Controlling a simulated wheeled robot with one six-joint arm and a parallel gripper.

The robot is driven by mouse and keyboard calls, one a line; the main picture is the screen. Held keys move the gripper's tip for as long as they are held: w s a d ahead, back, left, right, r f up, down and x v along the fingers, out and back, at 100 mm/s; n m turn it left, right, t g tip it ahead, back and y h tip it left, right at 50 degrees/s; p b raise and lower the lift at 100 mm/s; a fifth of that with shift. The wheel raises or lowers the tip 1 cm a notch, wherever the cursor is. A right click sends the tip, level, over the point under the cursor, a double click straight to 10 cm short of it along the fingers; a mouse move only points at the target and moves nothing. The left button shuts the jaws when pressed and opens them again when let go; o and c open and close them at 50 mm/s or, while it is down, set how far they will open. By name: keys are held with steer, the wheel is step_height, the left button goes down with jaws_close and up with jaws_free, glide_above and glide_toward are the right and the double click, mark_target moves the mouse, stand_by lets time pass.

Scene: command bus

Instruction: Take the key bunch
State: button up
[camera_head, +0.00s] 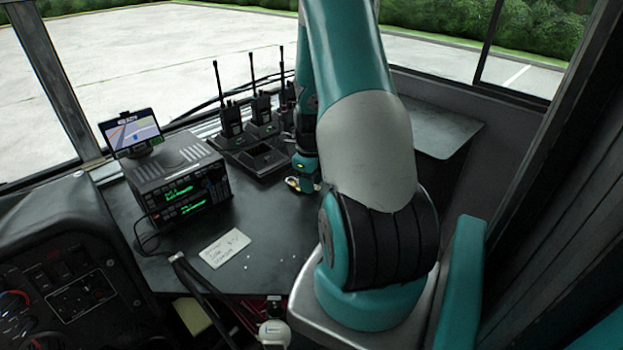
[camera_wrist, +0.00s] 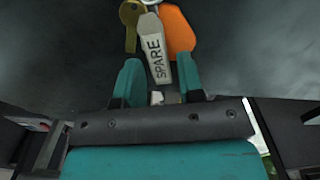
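The key bunch lies on the dark desk top and shows in the wrist view (camera_wrist: 156,52). It has a pale tag marked "SPARE", a brass key on the left, an orange fob on the right and part of a ring at the top edge. My gripper (camera_wrist: 160,78) is open. Its two teal fingers stand on either side of the tag's lower end, with a narrow gap visible at the right. In the head view my gripper (camera_head: 305,184) is low over the desk, partly hidden by my arm. A small yellowish and white patch beside it may be part of the keys.
The desk (camera_head: 275,225) holds a radio unit (camera_head: 180,180) with a small screen (camera_head: 132,132) on top. Handheld radios (camera_head: 232,120) stand in chargers (camera_head: 262,157) close left of my gripper. A paper note (camera_head: 224,248) lies nearer. Small pale bits lie beside the note.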

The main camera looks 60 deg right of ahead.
jaws_close()
steer(key=shift+r+p, duration=1.55)
steer(key=shift+r, duration=0.1)
stand_by(0.4)
steer(key=shift+r+p, duration=2.05)
steer(key=shift+r, duration=0.35)
